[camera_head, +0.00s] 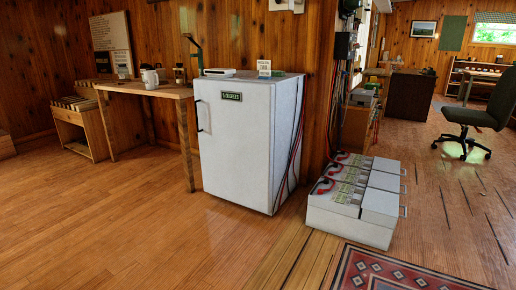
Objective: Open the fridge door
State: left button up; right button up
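The fridge (236,150) is a white box standing on the wood floor in the middle of the view, against the wood-panelled wall. Its front door appears closed, with no gap showing. A dark vertical handle (201,117) is on the left side of the door. A dark label plate (231,96) is near the door's top. Neither of my grippers shows in this view.
A wooden desk (143,89) with mugs stands left of the fridge. White battery boxes (357,197) with red cables sit on the floor to its right. A patterned rug (395,273) lies at the front right. The floor before the door is clear.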

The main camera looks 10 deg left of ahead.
aim_at(234, 119)
jog(key=i+j+u, duration=0.1)
jog(key=i+u, duration=0.2)
jog(key=i, duration=0.4)
jog(key=i+u, duration=0.25)
jog(key=i, duration=0.5)
